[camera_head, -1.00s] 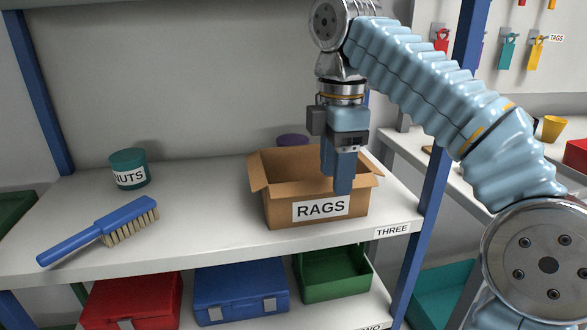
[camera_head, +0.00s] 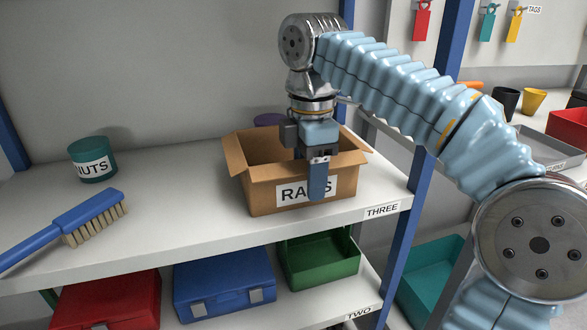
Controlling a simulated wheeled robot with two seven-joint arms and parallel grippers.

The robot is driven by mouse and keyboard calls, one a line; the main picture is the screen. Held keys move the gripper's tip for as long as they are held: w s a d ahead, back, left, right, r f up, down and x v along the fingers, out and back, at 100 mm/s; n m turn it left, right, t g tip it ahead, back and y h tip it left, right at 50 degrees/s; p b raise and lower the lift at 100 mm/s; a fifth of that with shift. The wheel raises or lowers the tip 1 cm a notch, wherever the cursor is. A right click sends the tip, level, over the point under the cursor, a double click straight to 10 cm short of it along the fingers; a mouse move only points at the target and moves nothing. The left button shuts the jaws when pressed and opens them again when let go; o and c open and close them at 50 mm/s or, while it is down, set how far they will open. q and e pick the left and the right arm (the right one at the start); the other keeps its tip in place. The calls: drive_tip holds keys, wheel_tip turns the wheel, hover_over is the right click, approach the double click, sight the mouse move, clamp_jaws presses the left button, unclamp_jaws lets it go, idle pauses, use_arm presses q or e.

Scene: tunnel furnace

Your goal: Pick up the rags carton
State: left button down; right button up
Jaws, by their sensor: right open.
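The rags carton (camera_head: 262,193) is an open brown cardboard box with flaps spread and a white RAGS label on its front. It stands upright on the shelf marked THREE (camera_head: 190,205), near the right post. My right gripper (camera_head: 314,178) points down at the carton's front wall and is open. One blue finger hangs in front of the wall and covers part of the label. The other finger is mostly hidden behind it, so I cannot tell whether it is inside the carton or whether anything touches. My left gripper is out of view.
A teal NUTS tin (camera_head: 91,163) and a blue-handled brush (camera_head: 70,228) sit on the shelf to the left. A purple round item (camera_head: 268,119) is behind the carton. The blue right post (camera_head: 440,120) stands close by. Red, blue and green containers fill the shelf below.

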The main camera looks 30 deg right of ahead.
drive_tip(key=c, duration=1)
drive_tip(key=shift+o, duration=0.2)
